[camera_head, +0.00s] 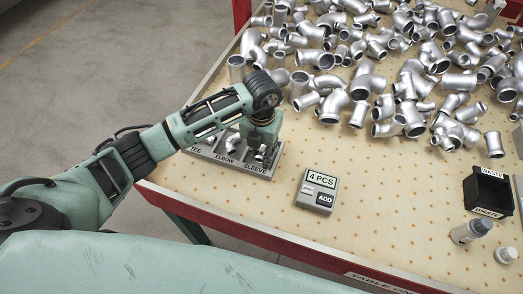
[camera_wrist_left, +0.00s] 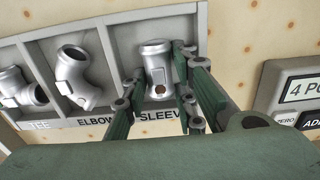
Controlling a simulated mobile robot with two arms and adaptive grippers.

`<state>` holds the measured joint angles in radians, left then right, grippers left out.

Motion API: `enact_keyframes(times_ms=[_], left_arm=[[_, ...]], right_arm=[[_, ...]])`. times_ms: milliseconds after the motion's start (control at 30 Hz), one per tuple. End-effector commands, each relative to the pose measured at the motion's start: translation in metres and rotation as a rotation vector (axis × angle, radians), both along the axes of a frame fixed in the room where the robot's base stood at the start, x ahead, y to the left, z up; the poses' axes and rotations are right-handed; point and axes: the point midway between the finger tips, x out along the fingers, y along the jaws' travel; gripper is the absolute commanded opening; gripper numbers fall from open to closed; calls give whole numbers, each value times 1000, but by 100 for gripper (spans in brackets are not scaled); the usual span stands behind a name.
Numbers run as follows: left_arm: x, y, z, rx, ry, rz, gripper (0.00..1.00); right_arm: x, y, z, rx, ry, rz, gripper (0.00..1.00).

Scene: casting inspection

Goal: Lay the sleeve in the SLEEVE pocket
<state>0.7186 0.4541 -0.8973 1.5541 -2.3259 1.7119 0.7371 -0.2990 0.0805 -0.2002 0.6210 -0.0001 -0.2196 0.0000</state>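The silver sleeve (camera_wrist_left: 155,68) is in the SLEEVE pocket of the grey tray (camera_wrist_left: 112,28), the pocket at the tray's right end. My left gripper (camera_wrist_left: 160,62) is over that pocket with a finger on each side of the sleeve. The fingers are close to its sides; whether they press on it I cannot tell. In the head view my left gripper (camera_head: 262,148) points down at the right end of the tray (camera_head: 232,163). My right gripper is not in view.
An elbow (camera_wrist_left: 75,75) lies in the ELBOW pocket and a tee (camera_wrist_left: 20,88) in the TEE pocket. A counter box (camera_head: 317,191) reading "4 PCS" stands right of the tray. Many pipe fittings (camera_head: 385,75) crowd the back. A black bin (camera_head: 488,190) and bottle (camera_head: 470,231) stand right.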

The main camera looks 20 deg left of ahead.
Motion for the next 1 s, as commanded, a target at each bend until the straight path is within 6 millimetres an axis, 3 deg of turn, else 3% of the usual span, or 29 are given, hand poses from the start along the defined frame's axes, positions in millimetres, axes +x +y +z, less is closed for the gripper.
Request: enact_keyframes(times_ms=[467,1000], left_arm=[[1,0,6,-1,-2,0,33],[1,0,107,0,-4,1,33]], right_arm=[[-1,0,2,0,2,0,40],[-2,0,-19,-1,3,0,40]])
